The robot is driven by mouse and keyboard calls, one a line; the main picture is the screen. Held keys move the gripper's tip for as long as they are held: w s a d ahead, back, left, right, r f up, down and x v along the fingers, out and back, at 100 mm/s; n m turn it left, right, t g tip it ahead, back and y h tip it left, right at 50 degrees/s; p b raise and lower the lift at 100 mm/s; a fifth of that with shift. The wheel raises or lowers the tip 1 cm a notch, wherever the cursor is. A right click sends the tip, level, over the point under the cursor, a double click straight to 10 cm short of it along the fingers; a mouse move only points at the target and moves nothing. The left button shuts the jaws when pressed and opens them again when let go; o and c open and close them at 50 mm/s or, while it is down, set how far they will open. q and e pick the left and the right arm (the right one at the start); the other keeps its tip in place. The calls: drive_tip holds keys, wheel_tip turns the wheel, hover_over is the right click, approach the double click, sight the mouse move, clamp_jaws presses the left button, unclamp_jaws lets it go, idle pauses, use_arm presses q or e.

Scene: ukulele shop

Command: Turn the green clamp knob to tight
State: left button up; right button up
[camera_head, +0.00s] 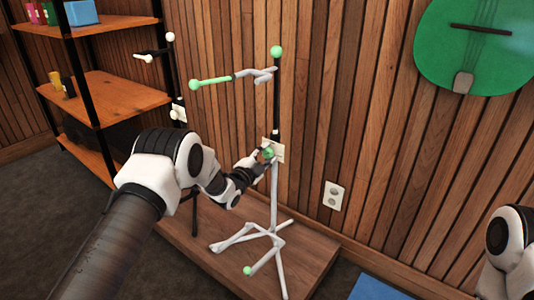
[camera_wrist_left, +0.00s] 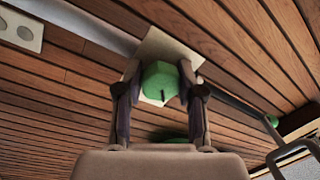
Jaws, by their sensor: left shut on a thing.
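The green clamp knob (camera_head: 268,153) sits on a pale square plate (camera_head: 278,148) partway up a stand (camera_head: 274,190) with a white lower pole, black upper pole and green-tipped arms. In the left wrist view the knob (camera_wrist_left: 160,82) shows a dark mark on its face and lies between the two fingers, in front of the plate (camera_wrist_left: 158,48). My left gripper (camera_head: 264,158) is shut on the knob; it also shows in the left wrist view (camera_wrist_left: 158,90). Part of the knob is hidden by the fingers. My right arm shows at the right edge; its gripper is out of view.
The stand is on a low wooden platform (camera_head: 310,262) against a wood-slat wall. A second stand (camera_head: 171,80) and a shelf unit (camera_head: 125,92) are to the left. A green ukulele body (camera_head: 470,70) hangs on the wall. A blue mat (camera_head: 378,288) lies at the bottom right.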

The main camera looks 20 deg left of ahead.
use_arm(q)
drive_tip(key=m+h, duration=0.1)
drive_tip(key=m, duration=0.5)
drive_tip(key=shift+p, duration=0.3)
drive_tip(key=shift+m+h, duration=0.3)
drive_tip(key=shift+m, duration=2.2)
drive_tip(key=o, duration=1.2)
drive_tip(key=shift+c, duration=0.2)
drive_tip(key=v, duration=1.2)
drive_tip(key=shift+a, duration=0.1)
